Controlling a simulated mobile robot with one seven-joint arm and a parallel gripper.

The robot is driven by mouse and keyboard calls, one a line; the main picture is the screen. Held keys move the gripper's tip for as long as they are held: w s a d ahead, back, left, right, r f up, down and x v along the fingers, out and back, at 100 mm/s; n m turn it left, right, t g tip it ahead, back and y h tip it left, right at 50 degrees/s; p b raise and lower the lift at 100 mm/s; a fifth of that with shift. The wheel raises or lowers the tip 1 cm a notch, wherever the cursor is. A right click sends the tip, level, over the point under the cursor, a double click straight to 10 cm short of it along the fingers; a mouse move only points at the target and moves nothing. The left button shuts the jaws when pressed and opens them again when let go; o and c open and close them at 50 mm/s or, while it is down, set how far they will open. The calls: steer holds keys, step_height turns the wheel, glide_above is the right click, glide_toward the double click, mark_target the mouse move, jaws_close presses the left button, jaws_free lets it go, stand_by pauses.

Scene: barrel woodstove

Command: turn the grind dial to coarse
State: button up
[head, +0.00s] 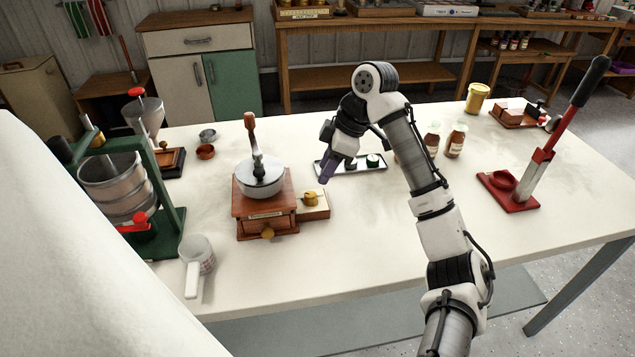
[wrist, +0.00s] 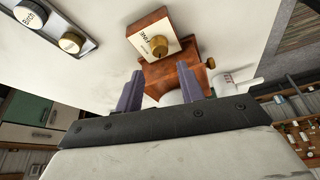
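The wooden grinder (head: 252,222) stands on the white table, with a metal bowl and a crank handle on top. The brass grind dial (head: 311,199) sits on a pale plate on a wooden block at the grinder's right side. In the wrist view the dial (wrist: 160,46) is clear, with "FINE" lettering on its plate (wrist: 150,30); no coarse mark is readable. My gripper (head: 326,174) is above and to the right of the dial in the head view. In the wrist view my gripper's purple fingers (wrist: 161,84) are apart with nothing between them, short of the dial.
Brown bottles (head: 455,142) stand to the right, partly behind my arm. A measuring cup (head: 197,254) and a green press (head: 169,225) are on the left. The table's front middle is clear.

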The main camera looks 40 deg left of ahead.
steer(key=v, duration=0.5)
steer(key=shift+w+d+r, duration=0.1)
steer(key=shift+d+r, duration=0.05)
steer(key=shift+r, duration=0.15)
